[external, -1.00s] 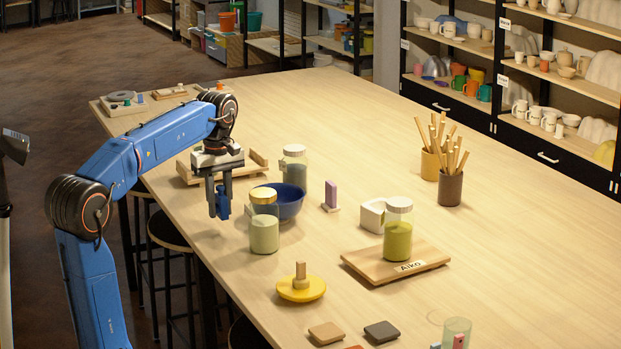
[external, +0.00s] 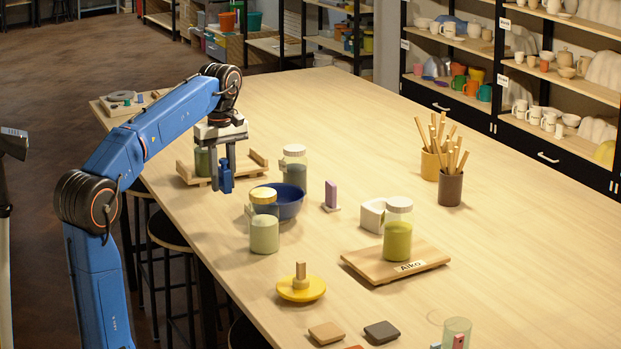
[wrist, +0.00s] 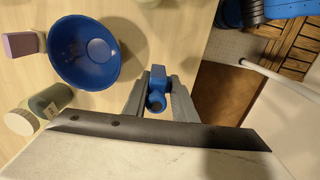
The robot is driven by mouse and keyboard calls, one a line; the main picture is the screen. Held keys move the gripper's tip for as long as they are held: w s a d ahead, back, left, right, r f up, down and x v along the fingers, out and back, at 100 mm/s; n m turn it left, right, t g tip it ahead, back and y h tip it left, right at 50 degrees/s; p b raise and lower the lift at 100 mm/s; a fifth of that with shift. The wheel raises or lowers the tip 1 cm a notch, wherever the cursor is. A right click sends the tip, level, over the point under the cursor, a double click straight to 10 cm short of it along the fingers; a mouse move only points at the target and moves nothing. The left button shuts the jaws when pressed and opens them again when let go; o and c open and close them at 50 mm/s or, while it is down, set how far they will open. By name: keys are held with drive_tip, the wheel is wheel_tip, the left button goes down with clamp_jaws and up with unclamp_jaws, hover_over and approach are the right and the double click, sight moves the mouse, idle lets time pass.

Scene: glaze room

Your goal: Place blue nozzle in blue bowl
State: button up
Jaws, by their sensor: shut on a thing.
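My gripper (external: 223,177) is shut on the blue nozzle (external: 226,178) and holds it above the table, left of the blue bowl. In the wrist view the blue nozzle (wrist: 156,88) sits between the two grey fingers (wrist: 157,100). The blue bowl (external: 290,202) stands on the table, partly hidden behind a jar in the external view. In the wrist view the blue bowl (wrist: 62,62) is to the left of the nozzle, apart from it, and its inside shows nothing but a pale round patch.
A lidded jar (external: 264,228) stands in front of the bowl and another jar (external: 294,168) behind it. A purple block (external: 331,195) stands to its right. A wooden tray (external: 258,160) with a green jar (external: 203,160) lies behind my gripper. The table's left edge is close.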

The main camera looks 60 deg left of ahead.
sight(277, 187)
drive_tip(key=w+r, duration=0.3)
drive_tip(key=w, duration=0.4)
drive_tip(key=w+r, duration=0.3)
drive_tip(key=w, duration=0.5)
drive_tip(key=shift+s+d+f, duration=0.1)
drive_tip(key=shift+f, duration=5.65)
drive_tip(key=o, duration=1.1)
wheel_tip(277, 187, up, 7)
drive_tip(key=shift+r, duration=0.1)
